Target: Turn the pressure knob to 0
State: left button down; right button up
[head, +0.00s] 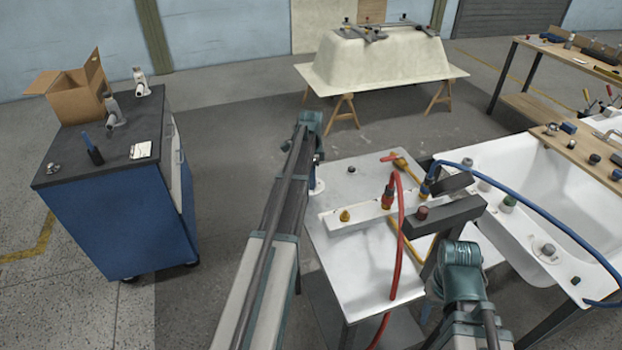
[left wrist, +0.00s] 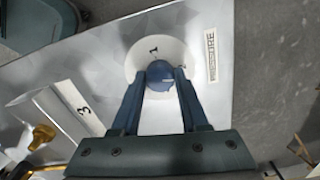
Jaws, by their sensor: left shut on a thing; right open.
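The blue pressure knob (left wrist: 161,86) sits on a round white dial (left wrist: 160,55) beside a PRESSURE label (left wrist: 211,58) in the left wrist view. A figure 1 shows on the dial just past the knob; no 0 is visible. My left gripper (left wrist: 163,72) is shut on the knob, one finger on each side. In the head view, this gripper (head: 316,178) points down at the left edge of the white panel (head: 350,255), and the dial's edge (head: 318,188) shows below it. My right gripper (head: 425,205) is open over the right part of the panel.
A white block (head: 345,213) with a brass fitting and red and blue hoses stands on the panel. The red hose (head: 401,240) hangs near my right gripper. A white tub (head: 560,185) lies at right. A blue cabinet (head: 120,215) stands left, with free floor between.

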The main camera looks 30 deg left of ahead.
pick_arm(q)
jog(key=n, duration=0.5)
jog(key=shift+n, duration=0.3)
jog(key=n, duration=0.4)
jog(key=shift+n, duration=0.3)
jog(key=n, duration=0.4)
jog(key=shift+n, duration=0.3)
jog(key=n, duration=1.8)
jog(key=shift+n, duration=2.5)
